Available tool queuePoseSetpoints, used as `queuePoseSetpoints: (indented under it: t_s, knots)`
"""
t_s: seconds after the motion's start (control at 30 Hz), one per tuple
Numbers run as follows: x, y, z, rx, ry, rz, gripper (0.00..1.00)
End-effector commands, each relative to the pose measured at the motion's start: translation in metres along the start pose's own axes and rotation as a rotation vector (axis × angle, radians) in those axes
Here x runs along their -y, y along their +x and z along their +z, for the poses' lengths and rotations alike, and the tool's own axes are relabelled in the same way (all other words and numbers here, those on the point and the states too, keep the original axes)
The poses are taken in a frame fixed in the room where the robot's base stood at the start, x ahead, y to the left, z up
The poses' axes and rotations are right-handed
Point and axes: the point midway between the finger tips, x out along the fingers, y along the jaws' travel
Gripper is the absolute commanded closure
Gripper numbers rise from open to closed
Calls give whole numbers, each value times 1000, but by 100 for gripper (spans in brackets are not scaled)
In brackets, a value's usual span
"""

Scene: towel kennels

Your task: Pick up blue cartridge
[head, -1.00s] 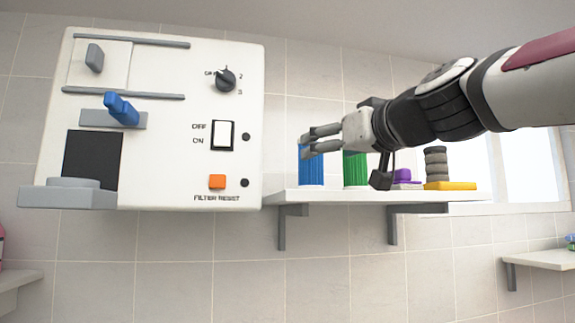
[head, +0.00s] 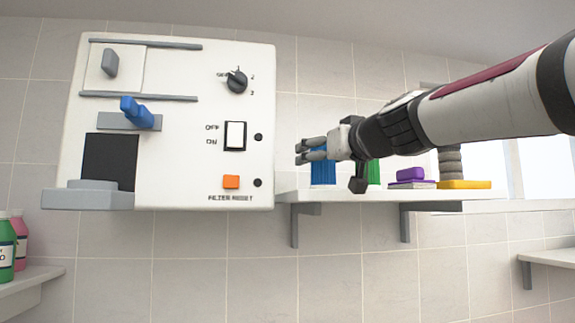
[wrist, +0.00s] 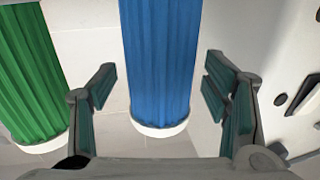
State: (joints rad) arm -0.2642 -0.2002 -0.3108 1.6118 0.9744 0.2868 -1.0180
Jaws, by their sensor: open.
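The blue cartridge (head: 322,172) is a ribbed upright cylinder on the wall shelf, partly hidden behind my gripper in the head view. In the wrist view the blue cartridge (wrist: 158,60) has a white end ring and shows beyond the opening between my fingers. My gripper (head: 300,151) is open, its fingers pointing left at the cartridge's upper part; in the wrist view the open fingers (wrist: 160,95) stand apart on either side of it. I see no contact, and the exact distance is hard to tell.
A green cartridge (head: 374,172) stands close by on the same shelf (head: 390,196), with a purple block (head: 410,174), a yellow tray (head: 464,185) and a grey ribbed stack (head: 450,162) further right. The white machine panel (head: 180,180) is just left of the shelf.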

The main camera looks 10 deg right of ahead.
Motion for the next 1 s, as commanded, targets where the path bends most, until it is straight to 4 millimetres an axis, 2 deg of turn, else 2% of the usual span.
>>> queuePoseSetpoints:
  t_s: [0.03,0.2,0.27,0.67,0.77,0.93,1.0]
  knots:
    - [0,0,0,0,0,0,38]
    - [0,0,0,0,0,0,76]
    - [0,0,0,0,0,0,86]
    - [0,-1,-5,-1,1,0,86]
    - [-1,-1,-13,-1,-1,2,86]
    - [-1,-1,-37,-3,-2,3,86]
    - [-6,-12,-38,-5,0,3,86]
